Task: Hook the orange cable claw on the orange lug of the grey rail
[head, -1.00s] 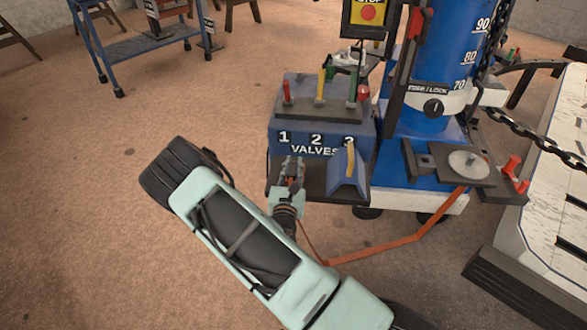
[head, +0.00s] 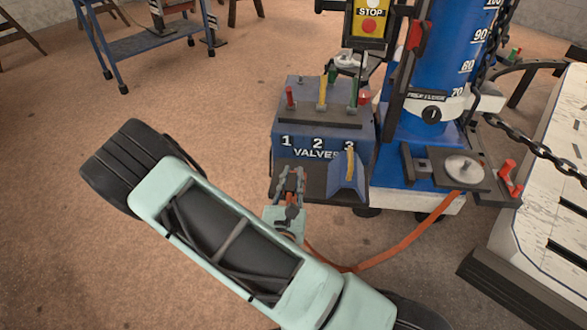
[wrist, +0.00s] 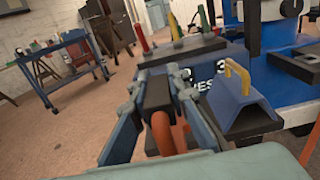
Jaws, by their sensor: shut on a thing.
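My gripper (head: 289,182) is in front of the blue valve box in the head view. In the wrist view my gripper (wrist: 157,90) is shut on a dark block (wrist: 157,95) at the end of an orange cable (wrist: 162,132). The claw's hook shape is hidden between the fingers. In the head view the orange cable (head: 390,252) hangs from my gripper in a slack curve and rises to the blue column's base at right. I cannot make out the orange lug or a grey rail with certainty in either view.
The valve box (head: 315,130) carries several coloured levers. A blue wedge block with a yellow handle (head: 350,172) stands close right of my gripper. The blue column (head: 430,100), a chain (head: 535,145) and a white bench (head: 555,215) are further right.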

